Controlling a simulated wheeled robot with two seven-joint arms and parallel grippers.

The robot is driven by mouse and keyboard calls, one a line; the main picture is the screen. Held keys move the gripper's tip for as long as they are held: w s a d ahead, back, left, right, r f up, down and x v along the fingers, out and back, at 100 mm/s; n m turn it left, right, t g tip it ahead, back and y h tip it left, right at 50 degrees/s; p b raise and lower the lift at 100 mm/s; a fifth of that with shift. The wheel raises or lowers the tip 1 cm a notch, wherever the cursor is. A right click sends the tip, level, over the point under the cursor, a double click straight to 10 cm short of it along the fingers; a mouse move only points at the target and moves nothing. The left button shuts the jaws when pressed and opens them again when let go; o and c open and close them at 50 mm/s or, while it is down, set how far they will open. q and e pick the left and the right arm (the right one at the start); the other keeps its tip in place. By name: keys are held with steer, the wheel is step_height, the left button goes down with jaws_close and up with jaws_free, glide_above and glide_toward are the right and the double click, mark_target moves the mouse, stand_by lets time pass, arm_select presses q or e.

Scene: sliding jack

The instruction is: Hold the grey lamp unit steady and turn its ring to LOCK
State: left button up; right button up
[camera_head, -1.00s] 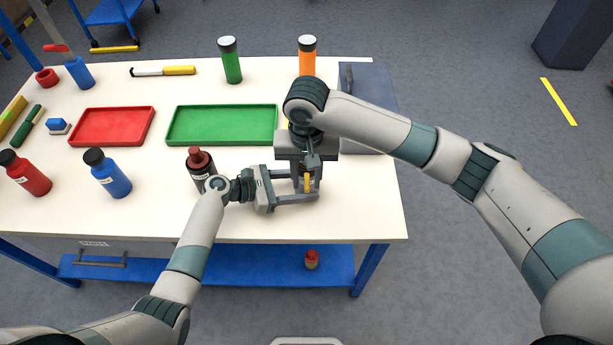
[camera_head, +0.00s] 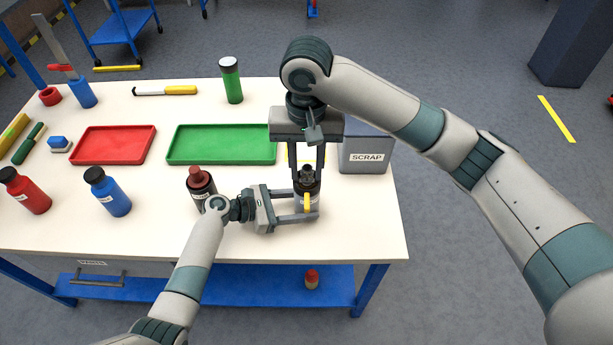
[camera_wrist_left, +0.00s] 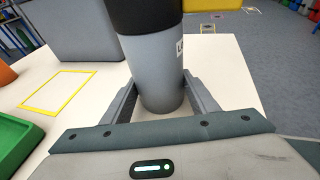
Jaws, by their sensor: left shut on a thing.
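The grey lamp unit (camera_head: 313,187) stands upright near the table's front right, with a dark top and a yellow tab or mark (camera_head: 307,203) on its near side. In the left wrist view the lamp unit (camera_wrist_left: 158,75) is a grey cylinder with a black upper part, cut off by the frame's top. My left gripper (camera_head: 308,205) is shut on its grey body from the left. My right gripper (camera_head: 306,174) points down from above, its fingers apart on either side of the dark top. I cannot tell whether they touch it.
A dark red-capped bottle (camera_head: 200,184) stands close beside my left wrist. The grey SCRAP box (camera_head: 366,158) is just right of my right gripper. A green tray (camera_head: 221,160) and a red tray (camera_head: 114,146) lie further left.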

steer(key=shift+r, duration=0.3)
arm_select(q)
steer(key=o, duration=1)
steer(key=shift+v, duration=3.8)
steer(key=shift+s+d, duration=0.1)
arm_select(e)
steer(key=shift+f, duration=0.1)
